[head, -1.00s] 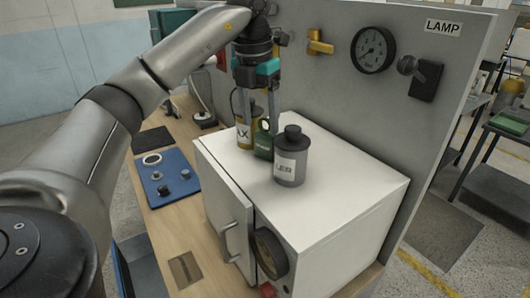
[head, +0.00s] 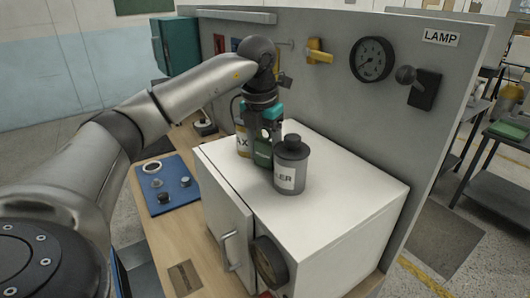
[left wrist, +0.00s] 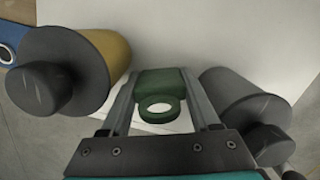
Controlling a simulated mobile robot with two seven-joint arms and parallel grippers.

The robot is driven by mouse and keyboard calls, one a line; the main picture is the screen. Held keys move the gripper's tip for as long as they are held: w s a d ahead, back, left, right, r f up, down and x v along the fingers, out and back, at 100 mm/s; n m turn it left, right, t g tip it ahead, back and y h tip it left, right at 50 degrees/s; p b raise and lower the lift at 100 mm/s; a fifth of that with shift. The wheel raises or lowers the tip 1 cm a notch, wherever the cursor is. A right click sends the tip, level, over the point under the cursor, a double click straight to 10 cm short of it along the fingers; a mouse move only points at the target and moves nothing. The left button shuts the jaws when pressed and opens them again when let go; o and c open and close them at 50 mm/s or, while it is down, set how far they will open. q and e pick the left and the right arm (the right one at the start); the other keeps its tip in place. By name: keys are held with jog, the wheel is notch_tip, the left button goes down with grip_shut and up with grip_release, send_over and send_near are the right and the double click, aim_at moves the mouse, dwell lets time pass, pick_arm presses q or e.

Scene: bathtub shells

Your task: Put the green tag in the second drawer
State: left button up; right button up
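The green tag (head: 263,152), a block with a ring on top, stands on top of the white cabinet (head: 340,205) between two canisters. In the left wrist view the tag (left wrist: 161,82) lies between the two fingers, with its ring toward the camera. My left gripper (head: 263,138) points down over the tag, one finger on each side. The fingers look spread and very close to the tag's sides; contact is not clear. My right gripper is not in view. No second drawer can be made out.
A grey canister (head: 291,165) stands close right of the tag and a yellow one (head: 242,138) close left. A grey panel with a gauge (head: 372,59) and a lever (head: 424,88) rises behind. A blue plate (head: 167,185) lies on the wooden bench left of the cabinet.

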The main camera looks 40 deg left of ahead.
pick_arm(q)
grip_shut()
jog(key=shift+r, duration=0.2)
jog(key=shift+r, duration=0.6)
notch_tip(320, 180, up, 7)
jog(key=shift+r+p, duration=0.15)
jog(key=shift+p, duration=0.35)
notch_tip(320, 180, up, 11)
jog(key=p, duration=0.5)
jog(key=shift+d, duration=0.1)
